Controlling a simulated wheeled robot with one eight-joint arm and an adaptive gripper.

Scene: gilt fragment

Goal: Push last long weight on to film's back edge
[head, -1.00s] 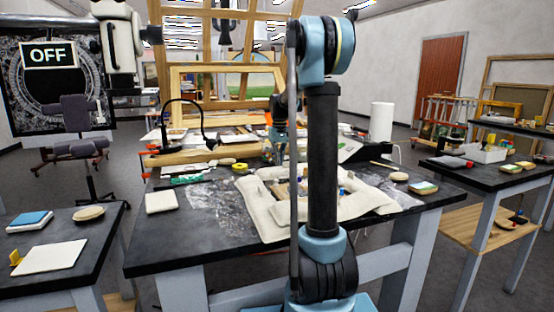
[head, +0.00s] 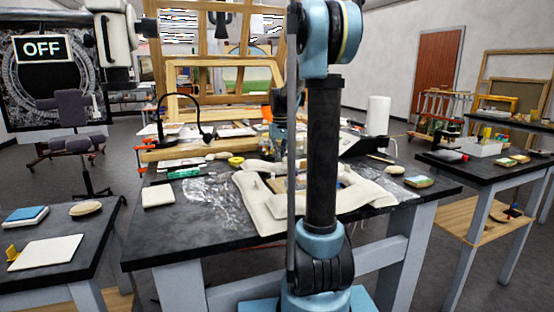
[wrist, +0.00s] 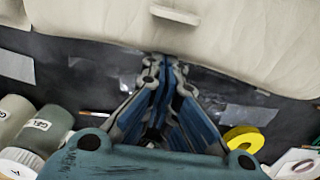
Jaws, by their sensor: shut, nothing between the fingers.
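In the wrist view a long cream padded weight (wrist: 215,32) crosses the top of the picture, with a small pale tab on it. My gripper (wrist: 166,58) is shut and empty, its fingertips at the weight's near edge. I cannot tell whether they touch. Clear film (wrist: 247,115) shows as shiny patches on the dark tabletop beside the fingers. In the head view several cream weights (head: 262,207) ring the fragment on the table, and crinkled clear film (head: 207,192) lies to their left. My arm hides part of the ring and my fingertips there.
Jars marked GEL (wrist: 42,128) stand left of my gripper in the wrist view. A yellow tape roll (wrist: 243,139) lies to its right. A white pad (head: 158,196) lies at the table's left.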

